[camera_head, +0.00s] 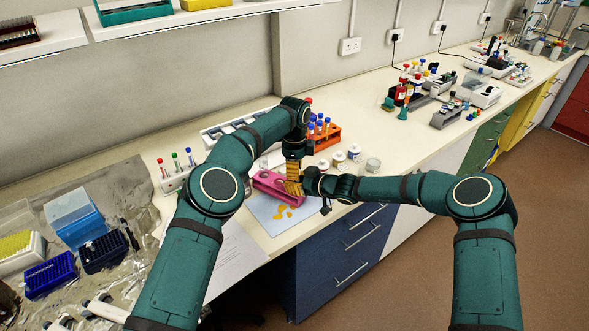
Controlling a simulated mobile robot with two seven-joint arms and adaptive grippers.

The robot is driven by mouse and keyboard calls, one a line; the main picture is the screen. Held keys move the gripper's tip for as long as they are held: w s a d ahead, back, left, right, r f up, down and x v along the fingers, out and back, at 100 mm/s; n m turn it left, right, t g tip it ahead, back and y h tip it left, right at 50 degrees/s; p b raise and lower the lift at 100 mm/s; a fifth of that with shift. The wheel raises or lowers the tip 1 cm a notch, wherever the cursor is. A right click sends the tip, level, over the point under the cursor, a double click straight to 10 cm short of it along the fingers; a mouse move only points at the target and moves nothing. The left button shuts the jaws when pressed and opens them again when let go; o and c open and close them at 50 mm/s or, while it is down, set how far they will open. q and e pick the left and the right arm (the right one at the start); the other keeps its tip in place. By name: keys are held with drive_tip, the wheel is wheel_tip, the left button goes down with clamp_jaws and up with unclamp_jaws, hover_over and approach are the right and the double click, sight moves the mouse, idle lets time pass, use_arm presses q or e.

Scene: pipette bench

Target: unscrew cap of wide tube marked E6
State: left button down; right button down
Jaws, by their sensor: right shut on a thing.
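My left gripper (293,172) points down from above, its gold fingers over the right end of the pink rack (266,187). Whether it is open or shut cannot be made out. My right gripper (298,188) reaches in level from the right, close beside and below the left one, at the same end of the rack. It is shut on what seems to be the wide tube, which the fingers hide. The cap and the E6 mark cannot be made out.
An orange rack (327,137) of tubes stands behind, with white jars (338,158) to the right. A white rack (172,181) with capped tubes stands left.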

use_arm(q)
drive_tip(key=shift+n, duration=1.2)
drive_tip(key=c, duration=0.8)
unclamp_jaws()
